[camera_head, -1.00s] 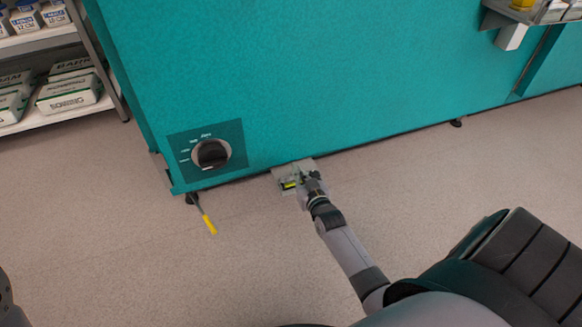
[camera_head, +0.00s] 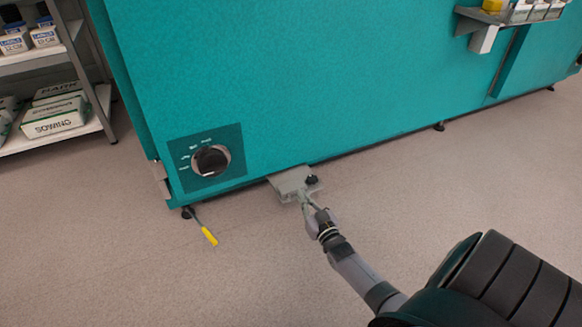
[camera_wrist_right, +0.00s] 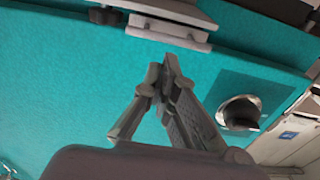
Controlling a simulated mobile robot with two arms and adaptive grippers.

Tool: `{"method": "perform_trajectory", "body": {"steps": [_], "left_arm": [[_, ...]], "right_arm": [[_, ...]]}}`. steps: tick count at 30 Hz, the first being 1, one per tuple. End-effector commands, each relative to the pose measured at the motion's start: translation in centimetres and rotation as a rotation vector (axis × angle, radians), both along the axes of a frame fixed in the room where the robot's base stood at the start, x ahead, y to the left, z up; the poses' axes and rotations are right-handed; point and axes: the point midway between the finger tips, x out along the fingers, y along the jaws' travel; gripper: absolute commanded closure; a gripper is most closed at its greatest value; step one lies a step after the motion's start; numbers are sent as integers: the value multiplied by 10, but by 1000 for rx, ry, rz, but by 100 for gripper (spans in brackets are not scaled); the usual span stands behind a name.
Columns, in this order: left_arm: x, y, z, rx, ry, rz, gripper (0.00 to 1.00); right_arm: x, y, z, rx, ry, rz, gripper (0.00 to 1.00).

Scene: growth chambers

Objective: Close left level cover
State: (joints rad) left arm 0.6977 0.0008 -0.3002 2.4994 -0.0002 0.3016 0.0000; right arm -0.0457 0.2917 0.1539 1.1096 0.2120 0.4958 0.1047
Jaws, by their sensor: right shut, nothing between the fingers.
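The left level cover (camera_head: 290,182) is a grey plate at the bottom edge of the teal cabinet, with a dark knob (camera_head: 312,180) at its right side. No level vial shows at it now. My right gripper (camera_head: 304,198) is shut and empty, its fingertips close to the cover's front edge; I cannot tell whether they touch. In the right wrist view, the shut fingertips (camera_wrist_right: 166,62) point toward a grey plate with a lip (camera_wrist_right: 168,34), with a gap between them in the picture. My left gripper is out of view.
The teal cabinet (camera_head: 330,90) fills the back. A black rotary dial (camera_head: 211,161) is on its front, left of the cover. A yellow-handled lever (camera_head: 209,236) sticks out below. A shelf (camera_head: 97,122) stands at the left. The floor in front is clear.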

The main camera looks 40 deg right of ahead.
Motion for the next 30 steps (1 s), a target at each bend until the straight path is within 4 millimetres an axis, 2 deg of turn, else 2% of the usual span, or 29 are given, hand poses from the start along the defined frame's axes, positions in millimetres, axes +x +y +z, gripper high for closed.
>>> {"method": "perform_trajectory", "body": {"steps": [4,12,30], "left_arm": [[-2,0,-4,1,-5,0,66],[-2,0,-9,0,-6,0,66],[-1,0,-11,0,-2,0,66]], "right_arm": [[-2,1,-13,0,1,0,100],[-3,1,-26,0,0,0,100],[-3,1,-30,0,0,0,100]]}}
